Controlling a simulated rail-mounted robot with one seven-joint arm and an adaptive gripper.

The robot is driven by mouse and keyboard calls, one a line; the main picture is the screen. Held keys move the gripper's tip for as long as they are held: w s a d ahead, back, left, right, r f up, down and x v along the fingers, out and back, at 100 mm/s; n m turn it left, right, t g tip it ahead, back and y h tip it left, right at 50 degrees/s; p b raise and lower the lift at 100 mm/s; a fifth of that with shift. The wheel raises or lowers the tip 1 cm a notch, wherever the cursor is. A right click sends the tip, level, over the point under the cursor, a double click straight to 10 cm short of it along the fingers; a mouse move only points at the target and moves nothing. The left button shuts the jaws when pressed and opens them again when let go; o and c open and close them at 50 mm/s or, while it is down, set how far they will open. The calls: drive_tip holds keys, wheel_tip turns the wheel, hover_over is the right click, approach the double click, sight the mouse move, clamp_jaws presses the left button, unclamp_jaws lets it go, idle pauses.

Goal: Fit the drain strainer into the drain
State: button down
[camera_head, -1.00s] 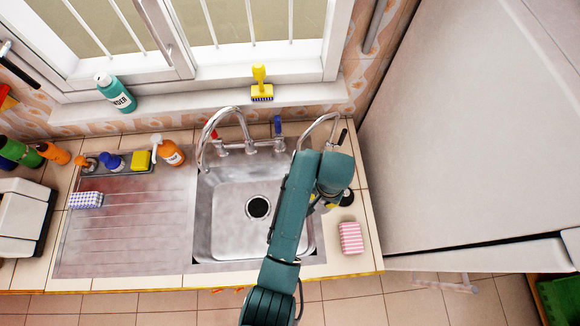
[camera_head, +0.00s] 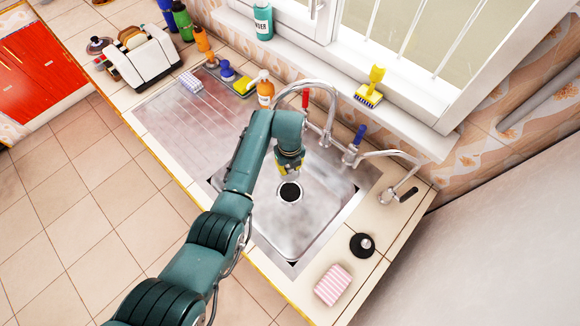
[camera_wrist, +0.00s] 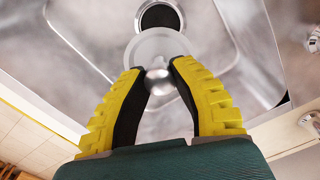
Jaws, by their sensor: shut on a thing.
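The drain strainer (camera_wrist: 150,47) is a pale round disc with a shiny metal knob. My gripper (camera_wrist: 158,74) is shut on the knob, one yellow-and-black finger on each side. In the head view my gripper (camera_head: 289,172) is above the sink basin (camera_head: 318,215), just behind the drain in the picture. The drain (camera_head: 289,191) is a dark round hole with a bright metal rim in the basin floor. In the wrist view the drain (camera_wrist: 160,16) lies just beyond the strainer disc, which overlaps its near rim. The strainer cannot be made out in the head view.
A chrome faucet (camera_head: 330,110) arches over the basin's back, and a second tap (camera_head: 393,155) stands to its right. A black round piece with a metal knob (camera_head: 362,245) and a pink striped sponge (camera_head: 333,285) lie on the right counter. The basin floor is otherwise clear.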

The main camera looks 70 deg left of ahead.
wheel_tip(320, 180, down, 14)
drive_tip(key=b, duration=1.3)
drive_tip(key=shift+d+r, duration=0.1)
wheel_tip(320, 180, down, 4)
drive_tip(key=b, duration=0.3)
drive_tip(key=shift+r, duration=0.15)
drive_tip(key=shift+f, duration=0.65)
idle(1.2)
drive_tip(key=c, duration=0.9)
unclamp_jaws()
wheel_tip(320, 180, up, 12)
